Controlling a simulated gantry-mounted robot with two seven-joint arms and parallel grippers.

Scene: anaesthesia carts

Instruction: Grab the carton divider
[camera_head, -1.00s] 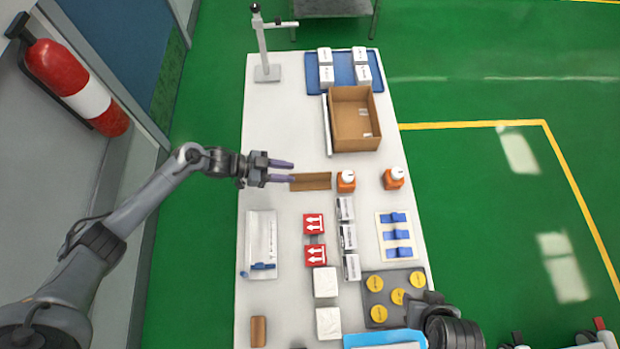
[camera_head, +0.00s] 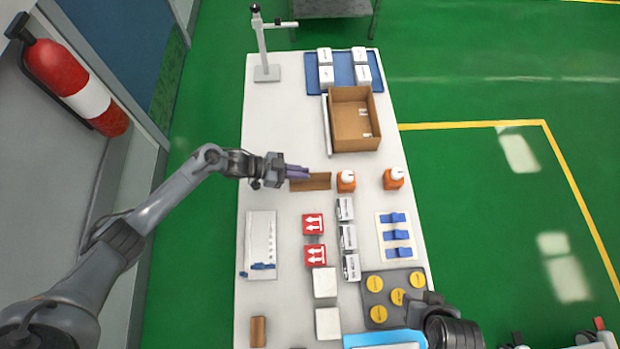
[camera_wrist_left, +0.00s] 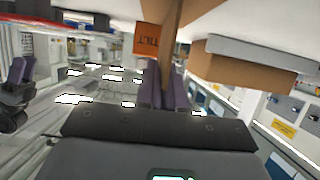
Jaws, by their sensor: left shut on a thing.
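In the left wrist view, the fingers (camera_wrist_left: 166,85) pinch the brown divider (camera_wrist_left: 173,38) from both sides. The open brown carton (camera_head: 365,140) stands farther back on the table; it also shows in the left wrist view (camera_wrist_left: 235,76). My right gripper shows small in the left wrist view (camera_wrist_left: 21,70); its jaw opening is unclear.
Red boxes (camera_head: 313,225) and small white boxes lie in front. A blue tray (camera_head: 343,72) with white boxes and a stand (camera_head: 266,73) are at the back.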

